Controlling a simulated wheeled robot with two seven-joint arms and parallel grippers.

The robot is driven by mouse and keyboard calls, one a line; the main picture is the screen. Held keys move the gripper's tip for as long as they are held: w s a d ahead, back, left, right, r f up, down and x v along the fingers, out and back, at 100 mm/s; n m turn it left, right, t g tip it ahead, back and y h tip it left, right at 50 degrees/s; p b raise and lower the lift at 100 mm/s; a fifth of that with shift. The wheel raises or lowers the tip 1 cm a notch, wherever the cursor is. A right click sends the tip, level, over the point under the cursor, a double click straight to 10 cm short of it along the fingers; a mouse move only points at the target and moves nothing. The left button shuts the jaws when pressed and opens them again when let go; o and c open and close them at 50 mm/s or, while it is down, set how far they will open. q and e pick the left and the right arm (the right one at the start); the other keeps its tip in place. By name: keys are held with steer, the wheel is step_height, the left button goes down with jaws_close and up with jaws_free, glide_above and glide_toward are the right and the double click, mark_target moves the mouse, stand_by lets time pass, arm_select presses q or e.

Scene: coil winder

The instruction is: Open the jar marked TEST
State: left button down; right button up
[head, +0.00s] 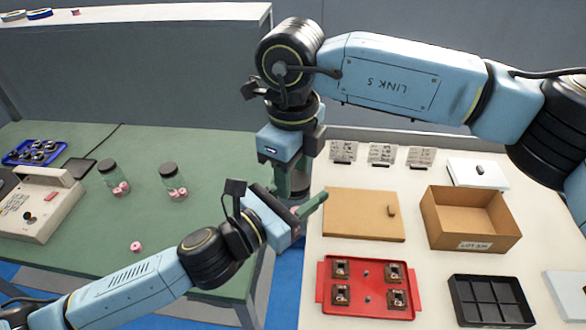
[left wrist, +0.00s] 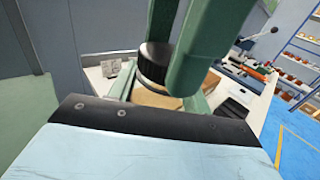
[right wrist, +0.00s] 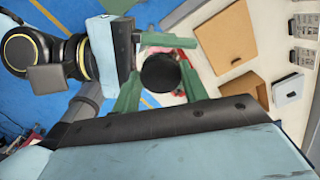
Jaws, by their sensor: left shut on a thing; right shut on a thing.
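A jar with a black lid is held between my two grippers, over the gap between the green and white tables. Its lid shows in the right wrist view (right wrist: 160,73) and the left wrist view (left wrist: 152,64). My left gripper (head: 302,208) comes in from the side and is shut on the jar's body. My right gripper (head: 292,183) points down from above and is shut on the lid. The fingers hide most of the body, and I see no TEST mark. Two other lidded jars (head: 113,180) (head: 174,182) with pink pieces stand on the green table.
A loose pink piece (head: 136,246) lies on the green table (head: 90,240). The white table holds a brown board (head: 360,215), an open cardboard box (head: 470,218), a red tray (head: 368,290) and a black divided tray (head: 490,302). A boxy device (head: 35,212) stands far left.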

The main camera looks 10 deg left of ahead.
arm_select(q)
steer(key=shift+w, duration=0.1)
arm_select(e)
steer(key=shift+s+a+n, duration=0.2)
steer(key=shift+s+n, duration=0.15)
steer(key=shift+n, duration=0.55)
steer(key=shift+w, duration=0.1)
steer(key=shift+r, duration=0.15)
arm_select(q)
steer(key=shift+a+f, duration=0.1)
arm_select(e)
steer(key=shift+r, duration=0.5)
steer(key=shift+w+d+r, duration=0.15)
steer(key=shift+r, duration=0.3)
steer(key=shift+r, duration=0.1)
